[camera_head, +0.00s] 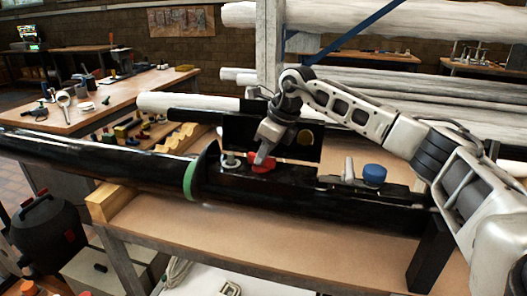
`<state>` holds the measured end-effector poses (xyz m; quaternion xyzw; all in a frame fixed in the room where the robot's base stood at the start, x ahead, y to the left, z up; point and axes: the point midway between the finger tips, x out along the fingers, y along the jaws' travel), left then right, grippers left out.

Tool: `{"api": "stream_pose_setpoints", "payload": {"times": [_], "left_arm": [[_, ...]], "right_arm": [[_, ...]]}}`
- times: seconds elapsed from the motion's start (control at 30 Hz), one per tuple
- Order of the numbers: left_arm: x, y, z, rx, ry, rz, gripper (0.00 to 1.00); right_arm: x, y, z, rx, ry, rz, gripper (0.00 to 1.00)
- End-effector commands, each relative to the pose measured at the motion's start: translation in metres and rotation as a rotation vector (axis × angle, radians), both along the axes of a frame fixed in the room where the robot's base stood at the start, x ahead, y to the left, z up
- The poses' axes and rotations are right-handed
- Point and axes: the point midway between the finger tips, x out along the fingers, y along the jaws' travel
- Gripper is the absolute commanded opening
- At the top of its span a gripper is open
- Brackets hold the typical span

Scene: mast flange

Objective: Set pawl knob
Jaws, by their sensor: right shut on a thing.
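A long black mast (110,160) lies across the bench, with a green ring (190,181) near its flange. A black fitting sits on top of it. On this fitting is a red knob (262,163), which looks like the pawl knob. My right gripper (264,155) comes down from above right and is shut on the red knob. Its fingers hide part of the knob. A blue knob (374,174) stands on the fitting to the right, apart from the gripper. A small light-coloured knob (231,161) stands to the left. My left gripper is not in view.
A dark upright plate (297,141) stands right behind the red knob. White rolled lengths (400,90) lie on a rack behind. A wooden table (125,88) with tools is at the back left. The wooden bench top (290,222) is clear in front of the mast.

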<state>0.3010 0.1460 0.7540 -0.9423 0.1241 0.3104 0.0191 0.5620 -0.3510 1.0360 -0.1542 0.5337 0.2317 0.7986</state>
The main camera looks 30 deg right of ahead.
Motion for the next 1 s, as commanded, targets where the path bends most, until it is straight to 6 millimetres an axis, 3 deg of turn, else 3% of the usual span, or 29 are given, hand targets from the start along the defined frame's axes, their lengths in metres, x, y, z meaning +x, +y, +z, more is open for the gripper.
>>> {"api": "stream_pose_setpoints", "payload": {"times": [0.53, 0.57, 0.63, 1.0], "left_arm": [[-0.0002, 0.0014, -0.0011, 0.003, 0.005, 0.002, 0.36], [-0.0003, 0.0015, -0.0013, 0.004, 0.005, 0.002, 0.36], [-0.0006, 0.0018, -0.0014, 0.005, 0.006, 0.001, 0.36], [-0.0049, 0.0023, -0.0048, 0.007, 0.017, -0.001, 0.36]], "right_arm": [[-0.0002, -0.0013, 0.0005, -0.002, 0.001, 0.024, 0.0], [-0.0002, -0.0013, 0.0005, -0.002, 0.001, 0.024, 0.15], [-0.0001, -0.0012, 0.0005, -0.002, 0.001, 0.024, 0.35], [-0.001, -0.0017, 0.0047, -0.001, -0.002, 0.024, 0.35]]}}
